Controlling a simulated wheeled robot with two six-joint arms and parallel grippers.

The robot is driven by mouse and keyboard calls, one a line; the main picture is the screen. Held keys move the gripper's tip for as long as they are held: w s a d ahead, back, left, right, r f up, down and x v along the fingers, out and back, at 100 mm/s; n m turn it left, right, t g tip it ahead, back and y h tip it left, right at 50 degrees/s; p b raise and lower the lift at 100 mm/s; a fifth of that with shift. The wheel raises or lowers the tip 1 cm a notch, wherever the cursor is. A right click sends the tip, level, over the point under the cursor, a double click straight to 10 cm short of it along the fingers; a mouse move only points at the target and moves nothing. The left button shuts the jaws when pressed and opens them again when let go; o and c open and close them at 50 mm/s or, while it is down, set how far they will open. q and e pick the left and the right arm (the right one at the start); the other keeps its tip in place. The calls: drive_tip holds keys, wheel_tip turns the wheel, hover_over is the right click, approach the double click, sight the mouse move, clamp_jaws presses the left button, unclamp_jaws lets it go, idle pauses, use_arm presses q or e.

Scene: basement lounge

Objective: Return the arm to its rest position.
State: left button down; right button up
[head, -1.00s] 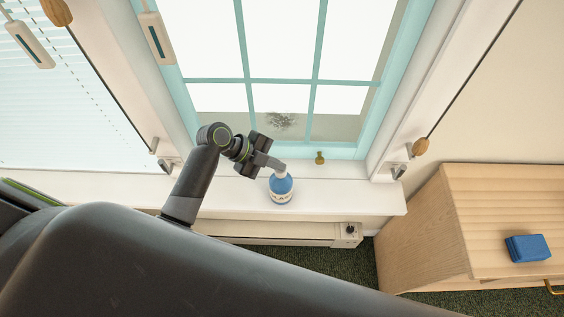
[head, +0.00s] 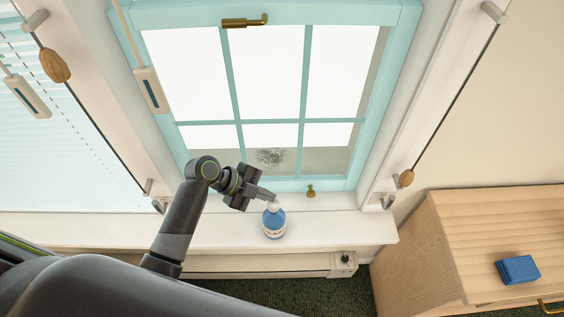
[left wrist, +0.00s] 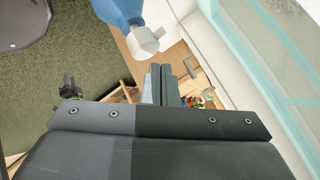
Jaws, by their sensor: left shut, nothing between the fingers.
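My left gripper (head: 268,196) is shut and empty. In the head view its fingertips are at the white pump top of a blue bottle (head: 273,226); I cannot tell whether they touch. The bottle stands upright on the white windowsill. In the left wrist view the shut fingers (left wrist: 166,86) point away from the camera, and the blue bottle (left wrist: 118,9) with its white nozzle shows just above them. A small dark shape at the left of the wrist view may be my right gripper, too small to read.
The teal-framed window (head: 240,123) is behind the sill (head: 335,229), with a brass knob (head: 310,191) at its base. Blind cords with wooden toggles (head: 55,66) hang at the sides. A wooden cabinet (head: 440,255) with a blue block (head: 518,269) stands at right. A heater runs below the sill.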

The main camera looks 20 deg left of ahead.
use_arm(q)
drive_tip(key=s+a+r+n+y, duration=0.2)
drive_tip(key=s+a+n+y, duration=0.3)
drive_tip(key=s+a+n, duration=0.5)
drive_tip(key=s+a+r+n+y, duration=0.1)
drive_tip(key=s+a+n+y, duration=0.45)
drive_tip(key=s+n, duration=0.75)
wheel_tip(320, 180, down, 27)
drive_tip(key=a+g+b, duration=0.1)
drive_tip(key=b, duration=0.1)
drive_tip(key=s+d+f+g, duration=0.1)
drive_tip(key=s+f, duration=1.4)
drive_tip(key=shift+f+h+b, duration=0.35)
drive_tip(key=shift+h+b, duration=0.05)
drive_tip(key=shift+h, duration=0.05)
